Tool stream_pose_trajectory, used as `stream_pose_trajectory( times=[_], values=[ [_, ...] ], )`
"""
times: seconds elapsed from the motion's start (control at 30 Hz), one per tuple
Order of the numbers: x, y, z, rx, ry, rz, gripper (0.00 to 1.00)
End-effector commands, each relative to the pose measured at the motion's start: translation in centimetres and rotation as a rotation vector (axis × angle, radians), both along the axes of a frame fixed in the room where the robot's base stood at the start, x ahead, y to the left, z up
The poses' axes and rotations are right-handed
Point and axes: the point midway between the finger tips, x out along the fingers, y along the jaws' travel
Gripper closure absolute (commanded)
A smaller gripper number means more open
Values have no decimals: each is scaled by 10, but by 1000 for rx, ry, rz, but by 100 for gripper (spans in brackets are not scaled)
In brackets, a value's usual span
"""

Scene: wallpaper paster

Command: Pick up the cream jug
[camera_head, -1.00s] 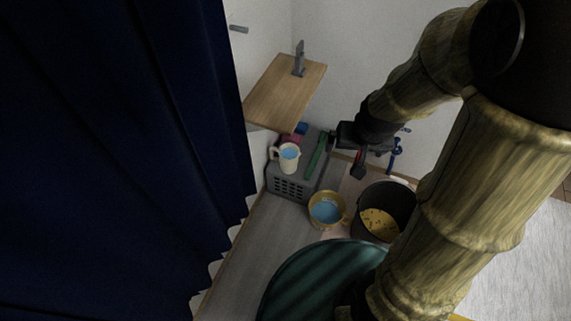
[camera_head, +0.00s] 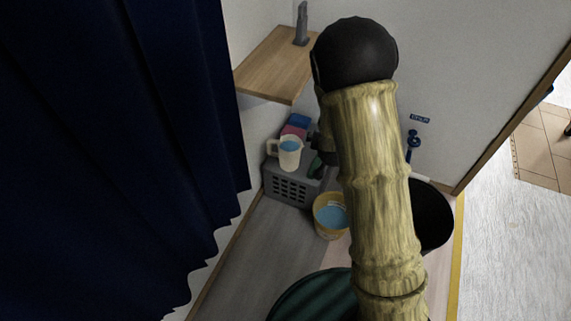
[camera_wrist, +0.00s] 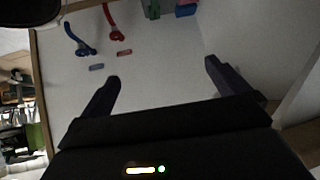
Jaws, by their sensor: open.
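The cream jug (camera_head: 289,158) stands upright on the grey crate (camera_head: 290,189) in the head view, with blue inside it and its handle to the left. The jug does not show in the wrist view. My gripper (camera_wrist: 162,72) is open in the wrist view, with two dark fingers apart and nothing between them. It faces a pale wall. In the head view my arm hides most of the gripper, which is to the right of the jug and apart from it.
A yellow bucket (camera_head: 329,216) with blue inside and a black bucket (camera_head: 434,217) stand on the floor right of the crate. A wooden shelf (camera_head: 274,66) is above. Blue and pink items (camera_head: 297,124) sit behind the jug. A dark blue curtain (camera_head: 110,150) fills the left.

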Motion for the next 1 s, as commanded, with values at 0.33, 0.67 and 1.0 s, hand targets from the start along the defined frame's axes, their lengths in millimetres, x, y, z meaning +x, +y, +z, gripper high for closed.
stream_pose_trajectory(
  times=[0.33, 0.67, 1.0],
  values=[
    [39, 21, -128, -44, -204, 17, 0],
    [61, 49, -228, -80, -415, 83, 0],
    [66, 86, -324, -99, -633, 203, 0]
  ],
)
